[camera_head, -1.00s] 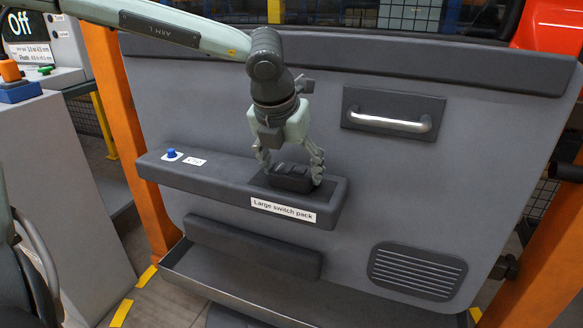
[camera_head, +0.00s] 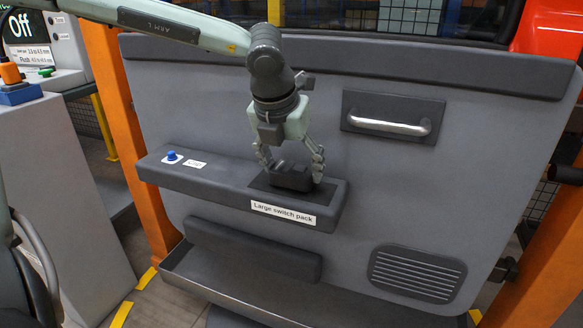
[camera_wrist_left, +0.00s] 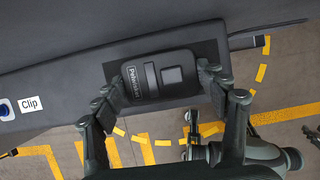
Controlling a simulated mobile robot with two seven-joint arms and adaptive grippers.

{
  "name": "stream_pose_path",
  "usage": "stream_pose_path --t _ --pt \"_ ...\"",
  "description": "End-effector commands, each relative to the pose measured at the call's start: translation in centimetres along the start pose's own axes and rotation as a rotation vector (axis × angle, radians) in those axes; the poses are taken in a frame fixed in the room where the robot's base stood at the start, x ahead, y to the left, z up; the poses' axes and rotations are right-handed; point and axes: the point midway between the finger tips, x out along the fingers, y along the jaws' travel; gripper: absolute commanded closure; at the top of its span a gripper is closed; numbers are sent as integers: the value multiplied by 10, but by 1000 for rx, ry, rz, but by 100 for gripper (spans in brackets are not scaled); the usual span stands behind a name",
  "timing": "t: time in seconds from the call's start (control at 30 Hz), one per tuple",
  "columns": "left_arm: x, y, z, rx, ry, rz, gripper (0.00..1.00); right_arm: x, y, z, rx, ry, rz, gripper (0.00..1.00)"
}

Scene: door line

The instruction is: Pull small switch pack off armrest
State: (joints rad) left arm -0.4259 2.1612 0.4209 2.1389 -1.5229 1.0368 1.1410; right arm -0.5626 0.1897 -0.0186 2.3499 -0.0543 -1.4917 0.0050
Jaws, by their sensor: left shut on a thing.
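A small dark switch pack (camera_head: 291,177) is at the right end of the grey armrest (camera_head: 215,180), over a darker rectangular recess plate (camera_head: 262,186). My left gripper (camera_head: 291,172) points down from above and is shut on the pack, one finger at each end. In the left wrist view the pack (camera_wrist_left: 165,75) shows raised buttons and partly readable white lettering, between the fingers of the left gripper (camera_wrist_left: 168,82). Whether a gap lies under the pack is hard to tell. The armrest's front label reads "Large switch pack".
A blue button-like clip (camera_head: 171,156) with a "Clip" label sits on the armrest's left part. A door pull handle (camera_head: 390,122) is on the panel up right, with a speaker grille (camera_head: 417,273) below. Orange posts (camera_head: 118,110) flank the panel.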

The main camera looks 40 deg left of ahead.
Motion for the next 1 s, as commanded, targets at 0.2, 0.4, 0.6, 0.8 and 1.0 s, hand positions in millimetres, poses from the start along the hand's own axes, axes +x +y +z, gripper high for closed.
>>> stream_pose_path --t 0.2,0.4,0.6,0.8,1.0 --pt "-9 0 4 1 -1 2 80 -2 0 -1 0 0 0 60" --pt "-20 0 8 1 -1 1 80 -3 1 -1 0 0 0 60" --pt "-31 0 13 0 -1 1 80 -5 1 -2 0 0 0 60" --pt "-42 0 18 0 0 1 80 -7 2 -2 0 0 0 60" --pt "-52 0 22 1 1 1 80 -9 2 -3 0 0 0 60"
